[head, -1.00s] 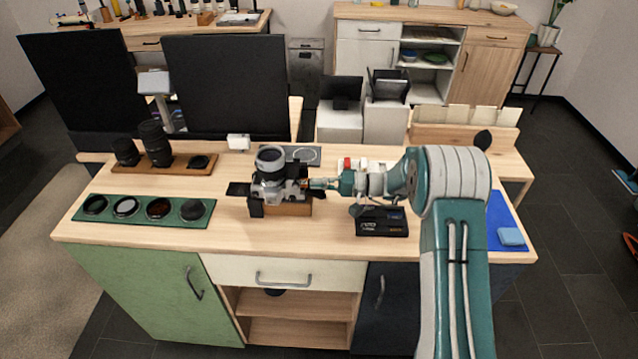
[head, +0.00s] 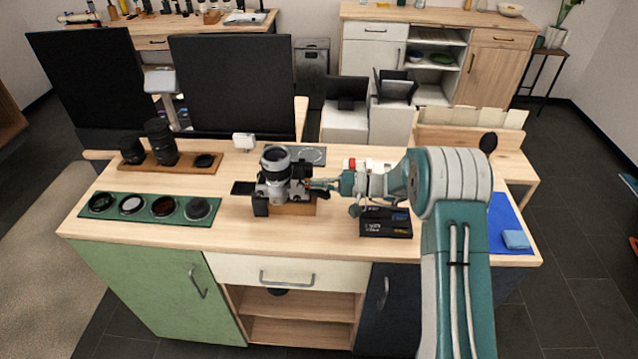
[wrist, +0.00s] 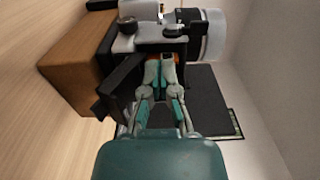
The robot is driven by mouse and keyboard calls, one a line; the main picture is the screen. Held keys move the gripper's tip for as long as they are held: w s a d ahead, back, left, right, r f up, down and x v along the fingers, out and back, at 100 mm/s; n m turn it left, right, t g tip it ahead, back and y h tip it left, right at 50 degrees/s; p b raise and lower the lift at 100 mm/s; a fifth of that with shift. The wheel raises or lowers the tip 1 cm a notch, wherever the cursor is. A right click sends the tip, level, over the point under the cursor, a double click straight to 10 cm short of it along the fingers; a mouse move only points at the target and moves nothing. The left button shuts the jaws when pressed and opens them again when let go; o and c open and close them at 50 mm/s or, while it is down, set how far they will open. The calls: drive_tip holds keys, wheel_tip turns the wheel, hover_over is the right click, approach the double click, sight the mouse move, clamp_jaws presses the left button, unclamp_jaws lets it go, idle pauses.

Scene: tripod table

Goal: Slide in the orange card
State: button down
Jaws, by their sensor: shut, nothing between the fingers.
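A silver and black camera (head: 272,186) with a large lens sits on a wooden block (head: 293,208) on the table. It also shows at the top of the wrist view (wrist: 150,40). A small part of the orange card (wrist: 153,57) shows at the camera's side, just beyond my fingertips; the rest of it is hidden. My gripper (wrist: 164,66) is shut, with nothing visible held between the fingers. Its tips are at or very close to the camera's side; I cannot tell whether they touch. In the head view my gripper (head: 314,184) reaches the camera from the right.
A green tray of round filters (head: 150,207) and a wooden board with lenses (head: 168,166) lie to the left. A black box (head: 386,226) stands below my wrist. A blue mat with a light-blue block (head: 515,239) lies at the right. The table's front middle is clear.

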drive_tip(key=d, duration=0.4)
idle(0.6)
drive_tip(key=s+d+r+n+g+h, duration=0.1)
drive_tip(key=s+d+r+g+h, duration=0.1)
drive_tip(key=s+r+h, duration=0.9)
drive_tip(key=s+d+r+t+h, duration=0.1)
drive_tip(key=s+d+t+h, duration=0.1)
drive_tip(key=s+d, duration=0.2)
drive_tip(key=s+d+r+t+h, duration=0.2)
drive_tip(key=s+d, duration=0.2)
drive_tip(key=s, duration=0.7)
drive_tip(key=s+d+r+t+h, duration=0.2)
drive_tip(key=s+d+t+h, duration=0.1)
drive_tip(key=s, duration=0.5)
drive_tip(key=shift+s+d+m, duration=0.15)
drive_tip(key=shift+d+m, duration=0.15)
drive_tip(key=shift+d, duration=0.1)
